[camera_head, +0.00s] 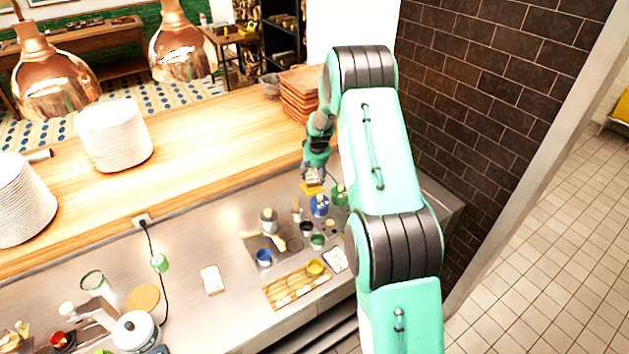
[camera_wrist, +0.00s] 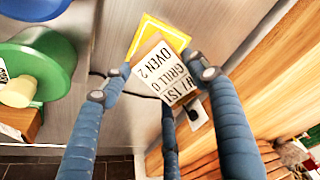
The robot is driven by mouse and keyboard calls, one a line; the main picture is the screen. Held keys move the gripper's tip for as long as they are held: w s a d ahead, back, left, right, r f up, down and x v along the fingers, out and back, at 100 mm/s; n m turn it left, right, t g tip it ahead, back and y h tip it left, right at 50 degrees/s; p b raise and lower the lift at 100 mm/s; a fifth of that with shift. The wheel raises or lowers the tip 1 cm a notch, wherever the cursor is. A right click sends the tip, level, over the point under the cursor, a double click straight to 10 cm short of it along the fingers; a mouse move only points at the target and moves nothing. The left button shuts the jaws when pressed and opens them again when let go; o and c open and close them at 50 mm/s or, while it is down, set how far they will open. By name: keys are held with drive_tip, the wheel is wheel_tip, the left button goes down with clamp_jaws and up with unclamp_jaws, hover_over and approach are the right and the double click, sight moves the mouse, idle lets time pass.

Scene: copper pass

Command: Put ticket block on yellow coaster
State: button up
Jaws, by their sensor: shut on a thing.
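My gripper (camera_head: 313,178) is above the back right of the steel counter, beside the wooden ledge. In the wrist view, my gripper (camera_wrist: 160,78) is shut on the ticket block (camera_wrist: 152,82), a pale block with black print.
Below my gripper stand a blue container (camera_head: 320,206) and a green one (camera_head: 340,195). Small cups and a wooden tray (camera_head: 298,290) crowd the counter's middle. A lidded white pot (camera_head: 138,332) stands close in front of the disc.

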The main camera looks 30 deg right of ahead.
sight(315, 176)
drive_tip(key=shift+f, duration=1.55)
drive_tip(key=o, duration=1.2)
drive_tip(key=shift+f, duration=0.15)
drive_tip(key=shift+o, duration=0.2)
drive_tip(key=v, duration=1.2)
drive_tip(key=shift+a+r, duration=0.1)
drive_tip(key=shift+r, duration=0.1)
